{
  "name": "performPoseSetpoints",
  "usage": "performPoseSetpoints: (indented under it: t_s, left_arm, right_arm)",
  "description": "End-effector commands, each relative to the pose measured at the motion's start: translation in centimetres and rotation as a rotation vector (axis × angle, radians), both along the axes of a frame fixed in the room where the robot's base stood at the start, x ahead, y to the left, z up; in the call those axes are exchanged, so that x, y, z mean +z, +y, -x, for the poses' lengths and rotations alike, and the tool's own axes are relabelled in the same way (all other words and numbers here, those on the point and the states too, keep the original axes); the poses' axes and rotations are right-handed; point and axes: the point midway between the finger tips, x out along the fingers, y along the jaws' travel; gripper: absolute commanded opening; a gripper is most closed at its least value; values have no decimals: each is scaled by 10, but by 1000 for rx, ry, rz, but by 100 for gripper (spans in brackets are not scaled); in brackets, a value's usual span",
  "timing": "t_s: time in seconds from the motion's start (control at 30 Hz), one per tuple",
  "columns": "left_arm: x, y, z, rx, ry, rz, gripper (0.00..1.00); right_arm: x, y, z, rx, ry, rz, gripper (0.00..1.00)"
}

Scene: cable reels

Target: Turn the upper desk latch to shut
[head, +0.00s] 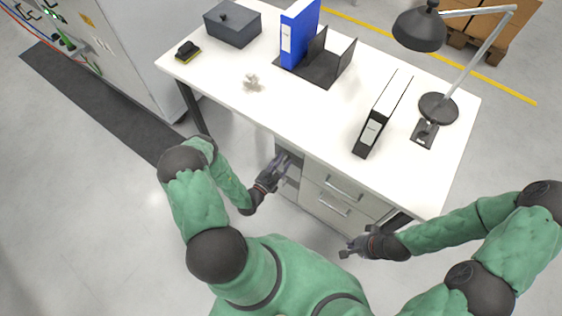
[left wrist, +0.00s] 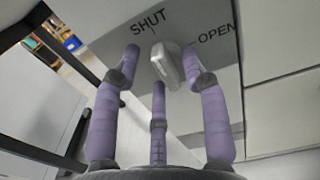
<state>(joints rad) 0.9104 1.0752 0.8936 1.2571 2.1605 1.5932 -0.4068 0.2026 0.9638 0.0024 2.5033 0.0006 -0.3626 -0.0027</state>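The desk latch is a pale grey oblong handle (left wrist: 168,64) on a grey panel (left wrist: 228,75) in the left wrist view. The word SHUT is printed above it and OPEN to its upper right. The handle stands nearly upright in the picture, its upper end leaning slightly left. My left gripper (left wrist: 160,62) is open, with its purple fingers apart around the handle. The right-hand finger is close beside the handle; I cannot tell whether it touches. In the head view my left gripper (head: 283,165) is at the desk's front, hiding the latch. My right gripper (head: 348,247) looks open and empty.
The white desk (head: 290,105) overhangs the latch area. Drawers with bar handles (head: 343,188) are to the right of my left gripper.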

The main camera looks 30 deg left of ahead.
Motion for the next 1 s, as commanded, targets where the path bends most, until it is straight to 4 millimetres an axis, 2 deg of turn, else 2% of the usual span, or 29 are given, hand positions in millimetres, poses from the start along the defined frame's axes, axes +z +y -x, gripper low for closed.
performPoseSetpoints:
  t_s: [0.17,0.27,0.7,1.0]
  left_arm:
    - [0,-1,3,-1,2,2,44]
    - [-1,0,11,-1,3,2,44]
    - [-1,8,85,5,3,3,44]
    - [-1,10,115,1,1,1,44]
  right_arm:
    - [0,0,0,0,0,0,0]
    - [0,0,0,0,0,0,0]
    - [0,0,0,0,0,0,0]
    - [0,0,0,0,0,0,0]
